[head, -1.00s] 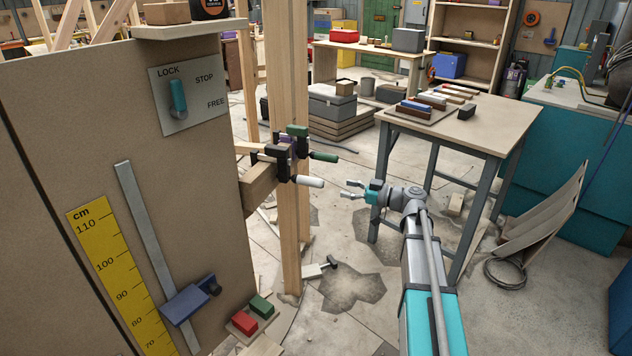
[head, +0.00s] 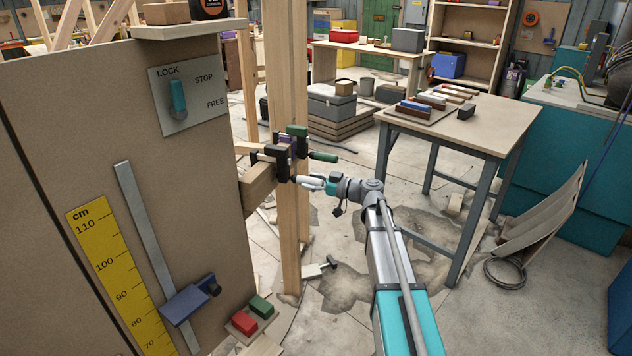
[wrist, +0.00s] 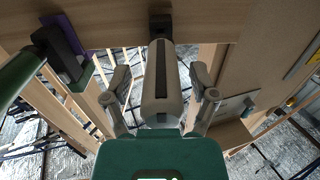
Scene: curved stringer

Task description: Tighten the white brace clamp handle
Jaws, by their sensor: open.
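The white brace clamp handle (head: 309,182) points right from a dark clamp (head: 281,163) on the wooden post and brace. In the wrist view the white handle (wrist: 162,84) runs lengthwise between my open fingers, with a dark stripe along it. My gripper (head: 322,184) is at the handle's free end in the head view. In the wrist view my gripper (wrist: 160,80) has one finger on each side of the handle, with gaps visible. A second clamp with a green handle (head: 323,157) sits just above; its handle (wrist: 22,75) shows at the wrist view's left.
The wooden post (head: 288,235) stands behind the clamps. A panel (head: 110,130) with a lever, a yellow scale and red and green buttons fills the left. A workbench (head: 470,135) stands to the right. Another loose clamp (head: 320,268) lies on the floor below.

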